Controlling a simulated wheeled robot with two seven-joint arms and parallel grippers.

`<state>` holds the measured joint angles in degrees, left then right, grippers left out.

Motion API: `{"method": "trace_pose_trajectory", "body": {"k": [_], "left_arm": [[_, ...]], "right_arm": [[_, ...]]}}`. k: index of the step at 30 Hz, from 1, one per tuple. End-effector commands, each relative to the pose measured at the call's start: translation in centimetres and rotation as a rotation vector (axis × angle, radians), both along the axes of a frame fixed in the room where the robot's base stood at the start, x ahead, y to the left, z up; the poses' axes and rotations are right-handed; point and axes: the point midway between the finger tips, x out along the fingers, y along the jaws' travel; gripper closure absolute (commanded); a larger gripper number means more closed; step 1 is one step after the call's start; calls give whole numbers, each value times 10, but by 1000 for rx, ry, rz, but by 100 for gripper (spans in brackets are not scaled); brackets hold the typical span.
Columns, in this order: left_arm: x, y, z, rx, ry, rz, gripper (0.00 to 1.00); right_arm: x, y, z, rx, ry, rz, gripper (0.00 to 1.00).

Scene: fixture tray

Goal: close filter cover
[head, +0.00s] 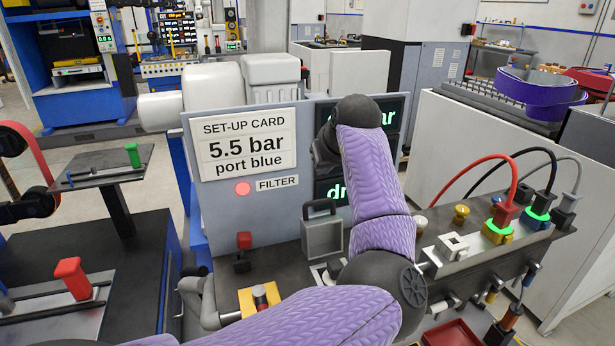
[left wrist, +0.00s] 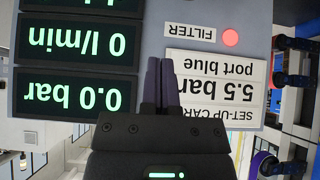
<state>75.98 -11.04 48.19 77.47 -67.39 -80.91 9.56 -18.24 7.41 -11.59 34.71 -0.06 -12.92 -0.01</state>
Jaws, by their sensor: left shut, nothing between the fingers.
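A grey box-like cover with a dark handle on top (head: 322,238) stands on the bench below the FILTER label (head: 277,183). I take it for the filter cover; I cannot tell whether it is fully closed. My left arm passes just right of it and hides what lies behind. My left gripper (left wrist: 160,65) is shut and empty, its two thin dark fingers together in front of the panel, between the set-up card and the displays. In the head view its fingers are mostly hidden by my wrist. The cover does not show in the left wrist view. My right gripper is not in view.
The upright panel (head: 205,215) carries the set-up card (head: 245,145), a lit red lamp (head: 242,188) and partly hidden displays (left wrist: 78,40). A red-topped lever (head: 244,241) is left of the cover. Hoses and glowing green connectors (head: 497,231) are at right.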

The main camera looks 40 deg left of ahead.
Motion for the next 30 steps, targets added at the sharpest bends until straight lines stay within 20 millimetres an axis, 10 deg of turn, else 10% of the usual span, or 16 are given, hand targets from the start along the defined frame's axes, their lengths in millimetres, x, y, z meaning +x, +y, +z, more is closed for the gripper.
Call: {"method": "trace_pose_trajectory", "body": {"k": [19, 30], "left_arm": [[29, 59, -83, -6, 1, 5, 100], [10, 22, -77, -6, -2, 5, 100]], "right_arm": [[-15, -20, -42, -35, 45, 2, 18], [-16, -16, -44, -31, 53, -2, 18]]}}
